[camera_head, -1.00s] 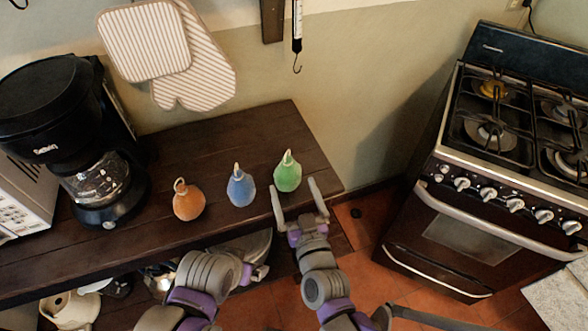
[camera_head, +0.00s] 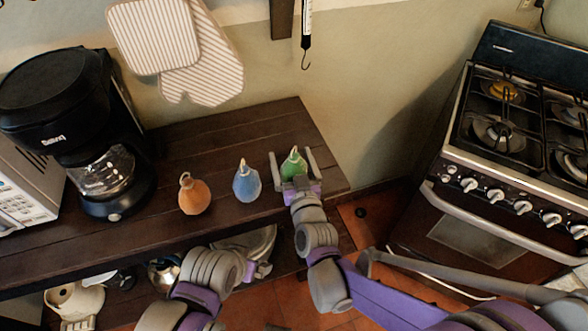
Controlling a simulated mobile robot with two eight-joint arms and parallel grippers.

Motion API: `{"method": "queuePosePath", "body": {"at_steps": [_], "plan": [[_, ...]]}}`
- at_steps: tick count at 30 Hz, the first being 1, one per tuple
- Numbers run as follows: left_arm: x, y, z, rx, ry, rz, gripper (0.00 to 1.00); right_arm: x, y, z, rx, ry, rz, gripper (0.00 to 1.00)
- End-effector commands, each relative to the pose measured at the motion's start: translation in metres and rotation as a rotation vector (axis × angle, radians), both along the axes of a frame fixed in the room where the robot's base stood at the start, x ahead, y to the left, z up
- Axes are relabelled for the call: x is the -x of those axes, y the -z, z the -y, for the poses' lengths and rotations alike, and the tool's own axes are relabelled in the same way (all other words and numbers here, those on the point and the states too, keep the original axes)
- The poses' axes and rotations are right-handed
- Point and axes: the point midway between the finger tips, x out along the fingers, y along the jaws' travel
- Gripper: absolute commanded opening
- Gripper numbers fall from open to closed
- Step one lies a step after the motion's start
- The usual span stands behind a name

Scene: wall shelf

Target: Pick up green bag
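The green bag (camera_head: 293,164) stands upright near the right end of the dark wooden shelf. My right gripper (camera_head: 292,166) is at the bag, with one finger on its left and one on its right. The fingers are spread, and I cannot tell whether they touch it. The palm hides the bag's lower part. A blue bag (camera_head: 246,182) and an orange bag (camera_head: 194,195) stand to its left. My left gripper (camera_head: 262,270) is low in front of the shelf's front edge; its fingers do not show clearly.
A black coffee maker (camera_head: 85,135) and a microwave (camera_head: 25,190) stand at the left of the shelf (camera_head: 190,150). Striped oven mitts (camera_head: 205,65) and a hanging hook scale (camera_head: 306,35) are on the wall. A stove (camera_head: 500,190) is at the right.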

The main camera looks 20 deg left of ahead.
Motion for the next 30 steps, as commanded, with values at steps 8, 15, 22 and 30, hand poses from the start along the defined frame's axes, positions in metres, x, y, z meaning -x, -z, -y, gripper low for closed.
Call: {"method": "queuePosePath", "body": {"at_steps": [8, 15, 22, 30], "plan": [[0.000, 0.000, 0.000, 0.000, 0.000, 0.000, 1.00, 0.000, 0.000, 0.000, 0.000, 0.000, 0.000, 0.48], [0.000, 0.000, 0.000, 0.000, 0.000, 0.000, 1.00, 0.000, 0.000, 0.000, 0.000, 0.000, 0.000, 0.19], [0.000, -0.003, 0.000, 0.000, 0.000, 0.001, 1.00, 0.001, -0.008, 0.000, 0.000, 0.000, 0.001, 0.19], [-0.001, -0.018, 0.000, 0.000, 0.000, 0.006, 1.00, 0.001, -0.061, 0.000, 0.000, -0.001, 0.001, 0.19]]}}
